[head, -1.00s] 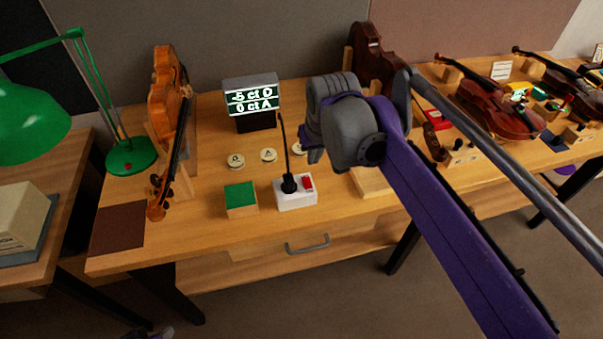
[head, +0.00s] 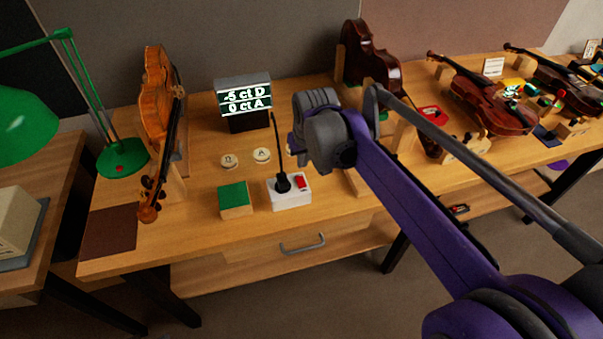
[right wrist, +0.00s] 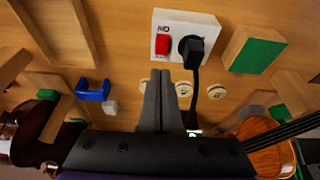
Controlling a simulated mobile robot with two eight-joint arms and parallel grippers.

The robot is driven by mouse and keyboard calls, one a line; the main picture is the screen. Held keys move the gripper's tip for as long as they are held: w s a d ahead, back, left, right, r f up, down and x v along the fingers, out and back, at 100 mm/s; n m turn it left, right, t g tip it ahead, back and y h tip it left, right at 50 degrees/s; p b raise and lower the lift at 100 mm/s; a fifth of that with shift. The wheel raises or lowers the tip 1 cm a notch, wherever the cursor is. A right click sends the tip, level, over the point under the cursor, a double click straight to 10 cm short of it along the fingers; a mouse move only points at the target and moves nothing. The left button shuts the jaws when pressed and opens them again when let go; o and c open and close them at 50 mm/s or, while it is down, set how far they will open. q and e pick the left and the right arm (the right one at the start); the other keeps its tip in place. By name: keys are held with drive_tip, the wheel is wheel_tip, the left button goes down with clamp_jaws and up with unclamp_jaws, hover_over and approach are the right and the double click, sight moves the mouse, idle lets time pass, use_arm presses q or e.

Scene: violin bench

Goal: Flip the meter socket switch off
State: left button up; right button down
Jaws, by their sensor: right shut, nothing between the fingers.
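The meter socket (head: 289,203) is a white block on the bench with a red switch (head: 300,182) on top. A black plug (head: 283,183) with a cable stands in it, left of the switch. The right wrist view shows the socket (right wrist: 205,22), the red switch (right wrist: 162,44) with lettering beside it, and the plug (right wrist: 191,47). I cannot tell which way the switch is tipped. The meter (head: 244,101) behind is lit, with readings for D and A. My right gripper (head: 293,146) is shut and empty, behind and above the socket, apart from the switch (right wrist: 158,74). My left gripper is out of view.
A green-topped block (head: 235,200) stands just left of the socket. Lettered discs (head: 229,160) lie behind it. A violin (head: 157,110) stands at the left beside the green lamp (head: 122,158). More violins (head: 492,103) lie at the right. The bench front near the socket is clear.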

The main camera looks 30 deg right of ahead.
sight(302, 184)
drive_tip(key=x, duration=0.6)
drive_tip(key=shift+s+f, duration=0.3)
drive_tip(key=shift+f, duration=0.1)
drive_tip(key=shift+f+b, duration=0.25)
drive_tip(key=shift+b, duration=0.05)
drive_tip(key=shift+s+a, duration=0.1)
drive_tip(key=shift+s, duration=0.05)
drive_tip(key=shift+s+a+f, duration=0.1)
drive_tip(key=shift+s+a, duration=0.1)
drive_tip(key=shift+s, duration=0.5)
